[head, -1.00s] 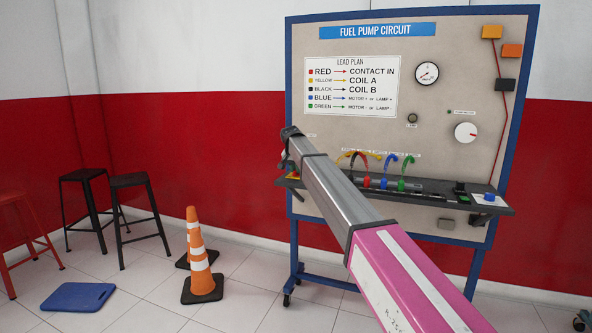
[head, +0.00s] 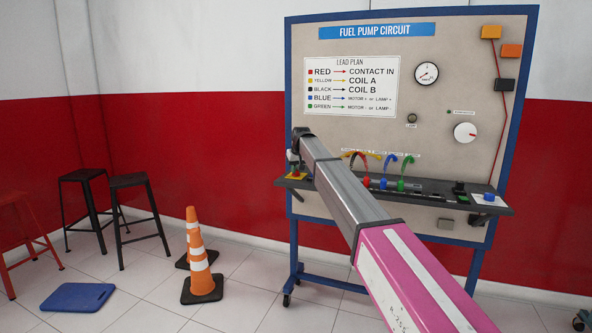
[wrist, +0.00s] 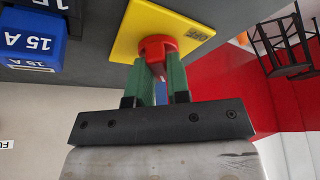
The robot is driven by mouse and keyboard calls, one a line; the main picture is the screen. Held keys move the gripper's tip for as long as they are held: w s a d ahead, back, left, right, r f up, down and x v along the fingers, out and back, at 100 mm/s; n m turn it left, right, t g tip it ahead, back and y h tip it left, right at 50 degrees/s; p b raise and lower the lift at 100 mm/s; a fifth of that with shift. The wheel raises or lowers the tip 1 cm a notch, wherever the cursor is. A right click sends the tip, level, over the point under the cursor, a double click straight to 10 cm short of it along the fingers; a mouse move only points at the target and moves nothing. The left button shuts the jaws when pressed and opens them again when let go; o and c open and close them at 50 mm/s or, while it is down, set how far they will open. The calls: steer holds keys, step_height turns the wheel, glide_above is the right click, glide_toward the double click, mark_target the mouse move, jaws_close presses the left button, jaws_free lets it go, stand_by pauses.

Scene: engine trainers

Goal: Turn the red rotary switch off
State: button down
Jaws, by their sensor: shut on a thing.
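The red rotary switch (wrist: 157,43) sits on a yellow plate (wrist: 190,32) in the wrist view. My gripper (wrist: 160,70) has its two green fingers on either side of the red knob and is shut on it. The fingers hide part of the knob, and I cannot read its setting. In the head view the yellow plate (head: 297,177) of the switch shows small at the left end of the shelf, with my gripper (head: 294,160) just over it. The fingertips are too small to make out there.
The shelf (head: 437,200) of the fuel pump circuit board (head: 465,75) holds several coloured leads (head: 388,165). Blue blocks marked 15 A (wrist: 32,45) stand near the switch. An orange cone (head: 198,262) and dark stools (head: 138,190) are on the floor to the left.

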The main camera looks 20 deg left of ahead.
steer(key=n+g, duration=0.1)
steer(key=n, duration=0.1)
steer(key=n+y, duration=0.1)
steer(key=n, duration=0.2)
steer(key=shift+w+n+g, duration=0.1)
steer(key=shift+n+g, duration=0.2)
steer(key=shift+g, duration=0.1)
steer(key=shift+d+f+n+g+y, duration=0.15)
steer(key=shift+n+g, duration=0.25)
steer(key=shift+n, duration=0.7)
steer(key=shift+a+r+n+g+y, duration=0.1)
steer(key=shift+n+g+y, duration=0.25)
steer(key=shift+n, duration=0.75)
steer(key=c, duration=1.1)
jaws_free()
steer(key=shift+f, duration=0.1)
steer(key=v, duration=1.1)
steer(key=shift+w, duration=0.1)
